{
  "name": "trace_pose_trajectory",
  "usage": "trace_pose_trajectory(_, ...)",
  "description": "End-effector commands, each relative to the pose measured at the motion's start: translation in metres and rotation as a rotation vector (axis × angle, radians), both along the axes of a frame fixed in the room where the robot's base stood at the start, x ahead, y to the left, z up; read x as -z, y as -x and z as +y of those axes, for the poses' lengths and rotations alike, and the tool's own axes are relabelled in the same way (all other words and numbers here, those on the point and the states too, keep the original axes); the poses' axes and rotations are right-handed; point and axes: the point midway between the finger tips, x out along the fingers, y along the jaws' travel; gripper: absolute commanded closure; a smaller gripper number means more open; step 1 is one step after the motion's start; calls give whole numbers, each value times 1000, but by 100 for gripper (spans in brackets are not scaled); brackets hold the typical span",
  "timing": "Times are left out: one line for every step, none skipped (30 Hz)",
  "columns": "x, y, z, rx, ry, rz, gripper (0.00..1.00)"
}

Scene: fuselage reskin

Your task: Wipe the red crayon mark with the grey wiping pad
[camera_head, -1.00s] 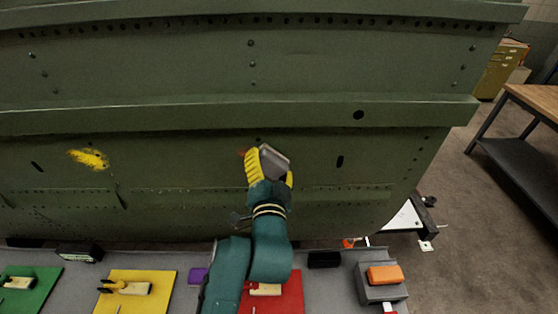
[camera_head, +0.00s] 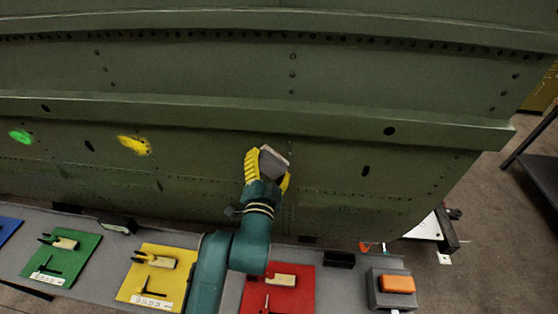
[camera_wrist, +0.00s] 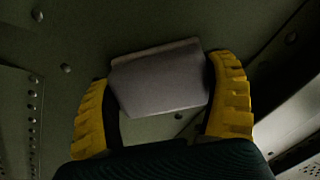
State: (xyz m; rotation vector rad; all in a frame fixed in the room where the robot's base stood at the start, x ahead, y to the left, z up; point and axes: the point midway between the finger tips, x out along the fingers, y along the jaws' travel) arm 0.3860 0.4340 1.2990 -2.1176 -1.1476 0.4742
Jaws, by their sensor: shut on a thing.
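My gripper (camera_head: 268,168) has yellow fingers and is shut on the grey wiping pad (camera_head: 274,160). It holds the pad up at the green fuselage panel (camera_head: 330,190), just below the horizontal ledge. In the wrist view the pad (camera_wrist: 160,80) sits between the two yellow fingers, its flat side close to the green surface. I cannot tell whether it touches. No red crayon mark shows on the panel now; the pad and fingers cover part of the surface there.
A yellow mark (camera_head: 134,145) and a green mark (camera_head: 20,137) are on the panel to the left. Below stands a grey bench with green (camera_head: 60,270), yellow (camera_head: 165,260) and red (camera_head: 300,298) boards and an orange block (camera_head: 397,284). The ledge (camera_head: 330,120) juts out above the gripper.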

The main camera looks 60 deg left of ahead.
Motion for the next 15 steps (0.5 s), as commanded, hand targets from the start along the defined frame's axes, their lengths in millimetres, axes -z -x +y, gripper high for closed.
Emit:
trace_pose_trajectory(-2,4,2,-2,2,-1,47)
trace_pose_trajectory(-2,5,3,-1,1,-1,47)
trace_pose_trajectory(-1,6,3,-1,0,-1,47)
trace_pose_trajectory(-1,6,3,0,-1,-2,47)
trace_pose_trajectory(-2,6,4,0,-1,-2,47)
trace_pose_trajectory(-3,5,5,1,-1,-3,47)
trace_pose_trajectory(-4,4,5,1,-1,-2,47)
trace_pose_trajectory(-3,3,5,1,-1,-2,47)
trace_pose_trajectory(-2,2,4,2,-2,-1,47)
trace_pose_trajectory(-2,0,2,2,-1,-2,47)
trace_pose_trajectory(-2,-3,1,4,-1,-2,47)
trace_pose_trajectory(-2,-7,-2,4,-1,-2,47)
trace_pose_trajectory(-2,-9,-4,4,-2,-2,47)
trace_pose_trajectory(-2,-11,-6,4,-2,-2,47)
trace_pose_trajectory(-1,-15,-8,4,-2,-2,47)
